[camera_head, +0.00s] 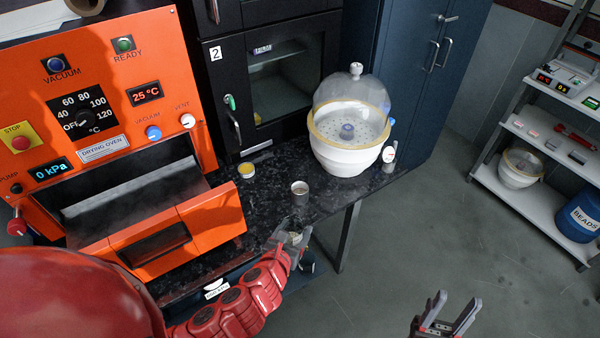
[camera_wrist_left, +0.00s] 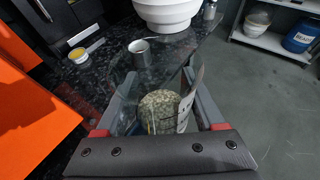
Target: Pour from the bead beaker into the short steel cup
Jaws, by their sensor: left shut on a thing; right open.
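The short steel cup (camera_head: 300,192) stands upright on the black speckled bench, near its front edge. It also shows in the left wrist view (camera_wrist_left: 140,52), just beyond my left gripper. My left gripper (camera_head: 293,240) is shut on the bead beaker (camera_wrist_left: 160,110), a clear vessel with pale beads inside. In the head view the beaker (camera_head: 296,237) is small and partly hidden by the gripper. It is nearer to me than the cup and apart from it. My right gripper (camera_head: 446,314) is open and empty over the floor at the bottom of the head view.
An orange drying oven (camera_head: 130,120) with its door lowered stands at left. A yellow-topped small tin (camera_head: 246,170) and a white desiccator with a clear dome (camera_head: 350,135) are on the bench (camera_head: 270,200). A shelf rack (camera_head: 530,190) with a blue beads drum (camera_head: 580,217) stands at right.

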